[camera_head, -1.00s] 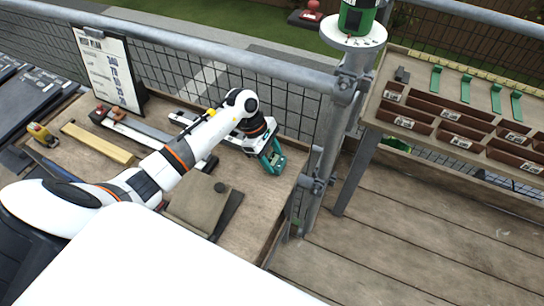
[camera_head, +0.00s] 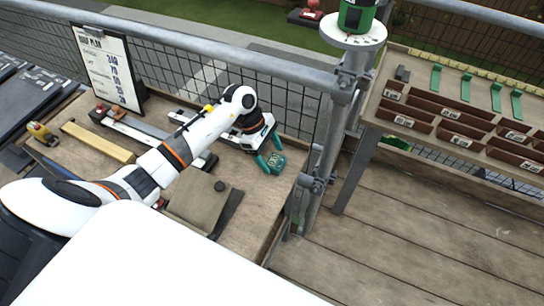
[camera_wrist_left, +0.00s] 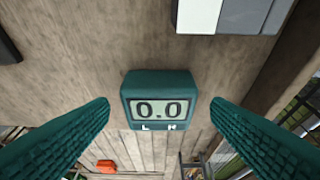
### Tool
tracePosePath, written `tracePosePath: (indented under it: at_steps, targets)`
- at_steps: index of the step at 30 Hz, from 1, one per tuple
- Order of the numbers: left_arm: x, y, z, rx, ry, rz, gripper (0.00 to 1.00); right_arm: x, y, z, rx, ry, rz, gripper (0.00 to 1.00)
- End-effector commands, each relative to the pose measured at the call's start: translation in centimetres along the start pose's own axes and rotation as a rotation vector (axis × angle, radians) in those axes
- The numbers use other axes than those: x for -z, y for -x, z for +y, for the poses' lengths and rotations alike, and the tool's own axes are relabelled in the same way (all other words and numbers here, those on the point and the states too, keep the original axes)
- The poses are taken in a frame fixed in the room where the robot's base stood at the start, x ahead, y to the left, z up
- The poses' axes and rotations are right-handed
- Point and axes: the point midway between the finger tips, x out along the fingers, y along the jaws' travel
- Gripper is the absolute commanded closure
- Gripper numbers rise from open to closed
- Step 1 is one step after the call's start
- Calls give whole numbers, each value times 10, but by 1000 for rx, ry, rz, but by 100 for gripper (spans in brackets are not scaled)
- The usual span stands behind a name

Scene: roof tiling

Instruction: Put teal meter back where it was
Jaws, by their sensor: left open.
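The teal meter (camera_head: 276,162) rests on the wooden bench near its right end, just beyond my left gripper's fingertips in the head view. In the left wrist view the meter (camera_wrist_left: 160,90) has its display facing the camera and reads 0.0, with L and H below. My left gripper (camera_head: 268,150) is open, with one teal finger on each side of the meter in the wrist view (camera_wrist_left: 160,103) and a gap to each side. My right gripper is not in view.
The bench also carries a grey-brown pouch (camera_head: 203,198), a wooden strip (camera_head: 97,142), a yellow tape measure (camera_head: 41,133) and a clipboard (camera_head: 108,70). A scaffold post (camera_head: 325,170) stands right of the bench. A tray rack (camera_head: 460,125) is farther right.

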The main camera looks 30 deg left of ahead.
Motion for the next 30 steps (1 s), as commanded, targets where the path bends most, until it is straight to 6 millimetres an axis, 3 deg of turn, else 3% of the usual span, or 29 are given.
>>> tracePosePath:
  at_steps: [9,15,30]
  targets:
    - [-2,68,-1,4,-2,-5,28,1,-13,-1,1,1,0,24]
    - [-1,97,0,2,-1,-2,28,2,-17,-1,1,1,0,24]
    - [0,106,0,-1,0,-1,28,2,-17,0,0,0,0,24]
